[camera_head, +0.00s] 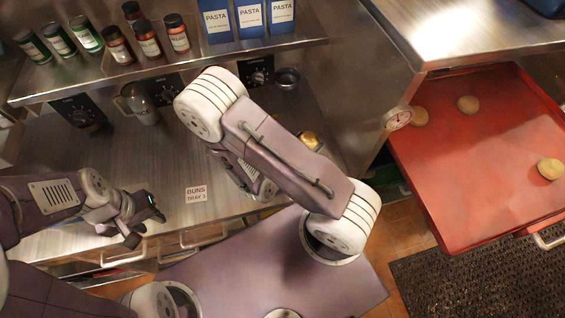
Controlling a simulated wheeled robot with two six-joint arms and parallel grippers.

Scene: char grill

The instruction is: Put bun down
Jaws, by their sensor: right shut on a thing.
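A golden bun (307,137) shows just past my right upper arm, above the steel counter (170,165). My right gripper (317,147) is mostly hidden behind that arm; only a small dark part shows beside the bun, and it is shut on it. I cannot tell whether the bun touches the counter. A label reading "BUNS TRAY 3" (196,193) is near the counter's front edge. My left gripper (148,225) is open and empty near the counter's front left, its fingers apart. Three pale buns lie apart on the red tray (480,190) at the right.
A shelf (190,62) above the counter holds several spice jars (147,40) and blue pasta boxes (250,18). A metal mug (140,104) and a small dark bowl (287,78) stand at the counter's back. A dial (398,118) is beside the tray. The tray's middle is clear.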

